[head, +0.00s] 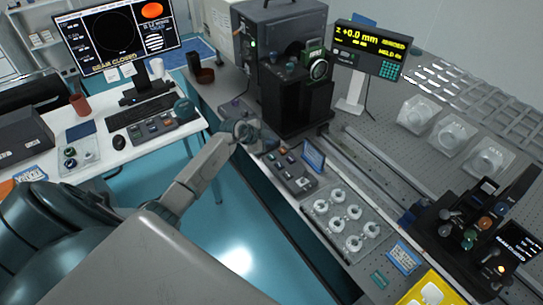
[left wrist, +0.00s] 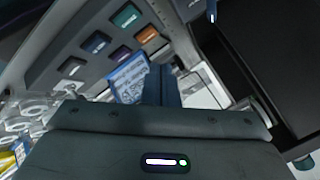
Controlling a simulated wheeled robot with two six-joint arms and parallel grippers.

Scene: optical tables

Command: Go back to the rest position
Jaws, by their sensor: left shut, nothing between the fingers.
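My left arm reaches in from the lower left of the head view. Its gripper (head: 250,132) is over the near edge of the optical table, just left of the black instrument. In the left wrist view the fingers (left wrist: 161,84) are together with nothing held between them. Beyond them are a grey button box (left wrist: 95,45) and a blue-and-white card (left wrist: 130,75). My right gripper is not in view.
The button box (head: 290,172) and a tray of round white parts (head: 318,206) lie along the table edge. The black instrument (head: 290,75) stands behind. A white desk (head: 108,150) is at left. Blue floor (head: 240,245) is open between.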

